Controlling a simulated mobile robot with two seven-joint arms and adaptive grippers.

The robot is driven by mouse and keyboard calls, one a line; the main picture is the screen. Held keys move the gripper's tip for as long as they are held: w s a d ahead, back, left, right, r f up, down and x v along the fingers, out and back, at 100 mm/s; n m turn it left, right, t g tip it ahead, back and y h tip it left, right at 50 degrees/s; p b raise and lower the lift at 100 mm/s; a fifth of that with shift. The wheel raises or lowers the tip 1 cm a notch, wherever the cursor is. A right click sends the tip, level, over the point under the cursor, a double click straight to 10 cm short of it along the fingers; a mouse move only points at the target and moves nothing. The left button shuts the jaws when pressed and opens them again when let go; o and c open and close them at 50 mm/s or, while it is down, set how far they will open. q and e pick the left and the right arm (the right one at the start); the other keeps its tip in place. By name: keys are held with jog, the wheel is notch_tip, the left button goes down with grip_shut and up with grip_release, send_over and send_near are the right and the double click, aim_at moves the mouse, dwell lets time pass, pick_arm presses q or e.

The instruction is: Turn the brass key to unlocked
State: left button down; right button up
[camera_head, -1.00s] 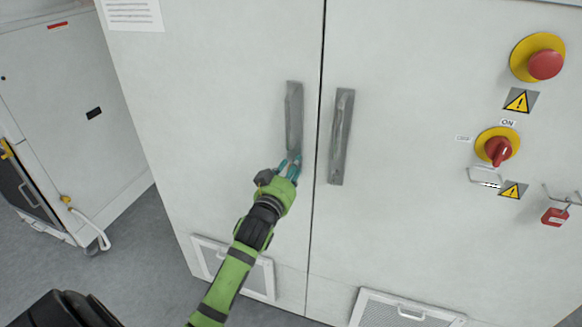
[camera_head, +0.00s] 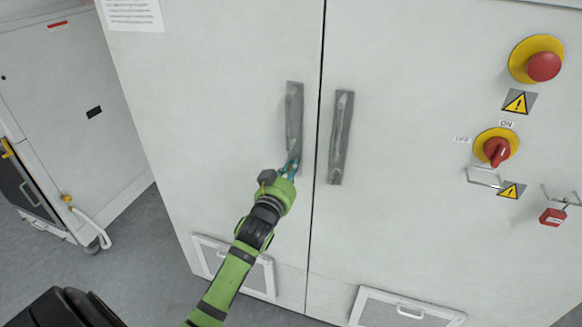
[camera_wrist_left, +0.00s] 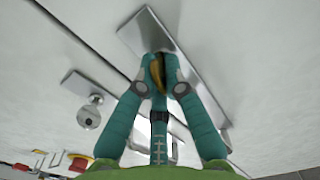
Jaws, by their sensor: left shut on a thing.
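The brass key (camera_wrist_left: 156,74) shows as a small brass-coloured piece between the teal fingertips in the left wrist view. It sits at the grey handle plate (camera_wrist_left: 172,55) of the left cabinet door. My left gripper (camera_head: 289,166) is at the lower end of that door's handle (camera_head: 294,118). In the left wrist view my left gripper (camera_wrist_left: 157,70) is shut on the key. The fingers cover much of the key, and its turn angle is hard to tell. In the head view the key is hidden. My right gripper is in neither view.
The right door's handle (camera_head: 341,136) is close beside my left gripper. Further right are a red emergency button (camera_head: 543,66), a red rotary switch (camera_head: 497,151) and a red padlock (camera_head: 552,217). A grey cabinet (camera_head: 60,110) stands at left, with open floor between.

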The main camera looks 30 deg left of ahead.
pick_arm(q)
jog(key=m+p, duration=0.1)
jog(key=m, duration=0.2)
jog(key=shift+m, duration=0.4)
jog(key=shift+f+m+p, duration=0.15)
jog(key=shift+m+p, duration=0.45)
jog(key=shift+m, duration=2.5)
jog(key=shift+f+m+p, duration=0.15)
jog(key=shift+m+p, duration=0.45)
jog(key=shift+m, duration=2.5)
jog(key=c, duration=1.3)
grip_release()
